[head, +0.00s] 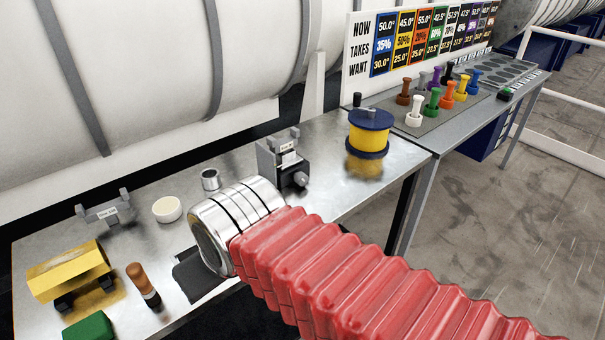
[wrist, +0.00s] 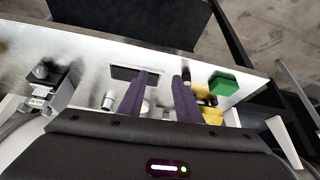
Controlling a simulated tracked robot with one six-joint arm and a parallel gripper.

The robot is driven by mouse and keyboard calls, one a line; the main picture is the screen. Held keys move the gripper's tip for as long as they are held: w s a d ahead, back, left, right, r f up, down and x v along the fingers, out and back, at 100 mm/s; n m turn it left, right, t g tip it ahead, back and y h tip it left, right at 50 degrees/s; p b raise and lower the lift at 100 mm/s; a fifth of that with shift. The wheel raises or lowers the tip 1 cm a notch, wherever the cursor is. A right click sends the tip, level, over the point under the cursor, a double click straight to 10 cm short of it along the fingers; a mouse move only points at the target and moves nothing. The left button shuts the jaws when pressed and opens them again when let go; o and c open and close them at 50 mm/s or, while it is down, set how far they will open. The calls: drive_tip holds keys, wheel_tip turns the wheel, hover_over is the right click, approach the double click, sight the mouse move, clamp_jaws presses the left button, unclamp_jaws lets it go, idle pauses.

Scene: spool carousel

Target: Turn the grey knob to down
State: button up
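The grey knob (head: 302,181) sticks out of the front of a small dark box with a grey bracket (head: 270,158) on the metal bench. Its pointing direction is too small to tell. In the wrist view the box (wrist: 62,86) stands at the left with the knob (wrist: 41,72) on its far side. My gripper (wrist: 160,76) shows two dark purple fingers, apart, with nothing held between them. It is over the bench, to the right of the knob in the wrist view. In the head view my red-sleeved arm and silver wrist hide the fingers.
A blue and yellow spool (head: 369,134) stands right of the box. A metal cup (head: 210,180), white bowl (head: 167,209), yellow block (head: 68,272), brown-handled tool (head: 142,282) and green block (head: 90,328) are on the left. A rack of coloured pegs (head: 430,126) is farther right.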

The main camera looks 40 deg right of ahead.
drive_tip(key=shift+w, duration=0.1)
drive_tip(key=shift+o, duration=0.4)
drive_tip(key=shift+a, duration=0.1)
drive_tip(key=shift+o, duration=1.9)
drive_tip(key=shift+w+d+r+m, duration=0.3)
drive_tip(key=shift+w+m, duration=0.2)
drive_tip(key=shift+m, duration=0.2)
drive_tip(key=w+d+r+m+g, duration=0.1)
drive_tip(key=w+d+r+m, duration=0.1)
drive_tip(key=w+d+m, duration=0.55)
drive_tip(key=w+d+r+m+g, duration=0.15)
drive_tip(key=w+d+m, duration=0.35)
drive_tip(key=d+m, duration=0.5)
drive_tip(key=d+f+m+y, duration=0.1)
drive_tip(key=d+f+m, duration=0.1)
drive_tip(key=d+m, duration=0.7)
drive_tip(key=d+f+m+t, duration=0.1)
drive_tip(key=d+f+m, duration=0.2)
drive_tip(key=d+m, duration=0.6)
drive_tip(key=d, duration=0.8)
drive_tip(key=shift+w+d+f+y, duration=0.2)
drive_tip(key=shift+w+f+y, duration=0.05)
drive_tip(key=shift+w+y, duration=0.15)
